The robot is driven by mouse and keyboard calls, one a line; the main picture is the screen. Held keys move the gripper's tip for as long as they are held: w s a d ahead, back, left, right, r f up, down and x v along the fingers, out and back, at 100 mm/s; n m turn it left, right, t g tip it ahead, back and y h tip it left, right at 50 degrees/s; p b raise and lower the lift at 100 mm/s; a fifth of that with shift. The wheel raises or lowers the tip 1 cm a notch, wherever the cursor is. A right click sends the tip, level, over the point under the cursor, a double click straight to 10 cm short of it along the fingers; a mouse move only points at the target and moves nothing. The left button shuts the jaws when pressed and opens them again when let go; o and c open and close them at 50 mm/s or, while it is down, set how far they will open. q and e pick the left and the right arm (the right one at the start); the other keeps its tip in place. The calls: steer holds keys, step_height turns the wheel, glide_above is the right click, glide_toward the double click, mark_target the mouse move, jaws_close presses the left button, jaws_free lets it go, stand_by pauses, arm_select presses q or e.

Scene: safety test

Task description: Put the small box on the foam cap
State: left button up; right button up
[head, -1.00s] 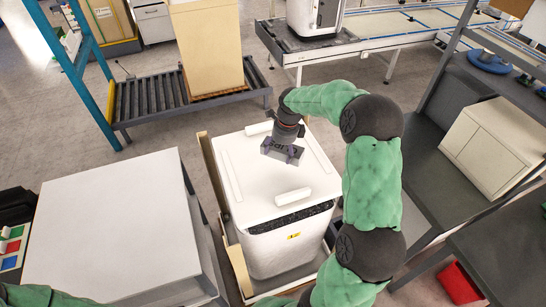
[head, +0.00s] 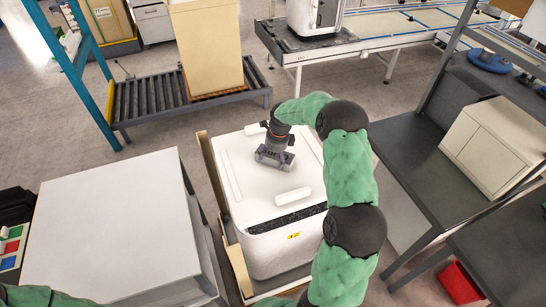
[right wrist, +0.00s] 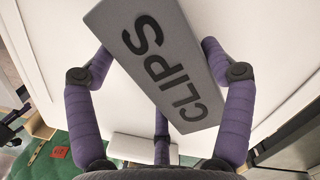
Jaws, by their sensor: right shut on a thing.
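The small box (head: 273,160) is grey, with CLIPS in dark letters on its face, and fills the top of the right wrist view (right wrist: 160,55). My right gripper (head: 276,155) is shut on it, with purple fingers at either side of the box in the right wrist view (right wrist: 155,62). The foam cap (head: 251,197) is the white, ridged top of a large white appliance in the head view. The box is over the middle of this cap; I cannot tell whether it touches. My left gripper is out of view; only a bit of that arm shows at the lower left.
The appliance stands in an open carton (head: 228,240). A white-topped table (head: 110,225) is to its left and a dark bench (head: 415,165) to its right. A roller conveyor (head: 185,98) with a tall carton (head: 207,45) is behind.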

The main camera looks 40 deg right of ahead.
mark_target(277, 157)
steer(key=shift+f, duration=0.1)
steer(key=o, duration=1.1)
steer(key=shift+r, duration=0.5)
steer(key=r, duration=0.3)
steer(key=s+r, duration=0.1)
steer(key=r, duration=0.7)
steer(key=shift+s+d+p, duration=0.35)
steer(key=shift+d+p, duration=0.05)
